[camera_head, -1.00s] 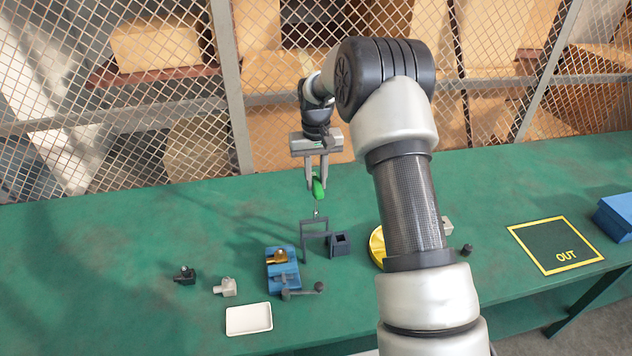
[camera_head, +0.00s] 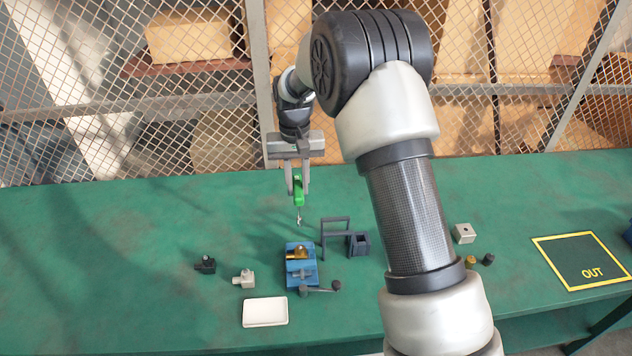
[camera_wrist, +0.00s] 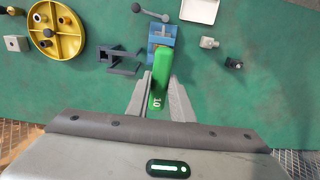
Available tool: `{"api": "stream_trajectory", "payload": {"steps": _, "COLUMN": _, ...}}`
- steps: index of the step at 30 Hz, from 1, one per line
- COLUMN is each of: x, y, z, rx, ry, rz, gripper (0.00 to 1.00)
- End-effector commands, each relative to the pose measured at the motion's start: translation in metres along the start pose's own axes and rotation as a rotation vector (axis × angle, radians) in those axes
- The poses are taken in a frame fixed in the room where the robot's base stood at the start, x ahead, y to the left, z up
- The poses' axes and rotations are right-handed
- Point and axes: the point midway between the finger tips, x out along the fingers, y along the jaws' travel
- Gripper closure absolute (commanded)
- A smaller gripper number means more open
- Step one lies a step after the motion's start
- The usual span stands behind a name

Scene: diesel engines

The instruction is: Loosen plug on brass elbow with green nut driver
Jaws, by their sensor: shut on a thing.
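My gripper (camera_head: 299,184) is shut on the green nut driver (camera_head: 299,194), whose shaft points down with its tip in the air above and behind the blue vise (camera_head: 302,276). The brass elbow (camera_head: 298,255) sits in the vise, and a clear gap separates it from the tip. The plug on the elbow is too small to make out. In the wrist view, the green handle (camera_wrist: 162,78), marked 10, lies between my fingers (camera_wrist: 160,92). It hides the driver's shaft and part of the vise (camera_wrist: 165,31), and I cannot make out the elbow there.
A dark frame stand (camera_head: 335,220) and square holder (camera_head: 359,245) stand right of the vise. A white tray (camera_head: 265,312), grey fitting (camera_head: 243,279) and black fitting (camera_head: 205,265) lie left. A yellow divided dish (camera_wrist: 65,47) holds small parts. The OUT square (camera_head: 580,260) is far right.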

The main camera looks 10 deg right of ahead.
Motion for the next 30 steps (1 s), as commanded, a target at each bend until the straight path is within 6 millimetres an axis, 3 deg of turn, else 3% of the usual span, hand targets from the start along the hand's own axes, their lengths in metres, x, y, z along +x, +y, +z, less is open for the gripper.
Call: {"api": "stream_trajectory", "payload": {"steps": 30, "x": 0.075, "y": -0.003, "z": 0.002, "rx": 0.001, "ry": -0.001, "rz": 0.0, "gripper": 1.0}}
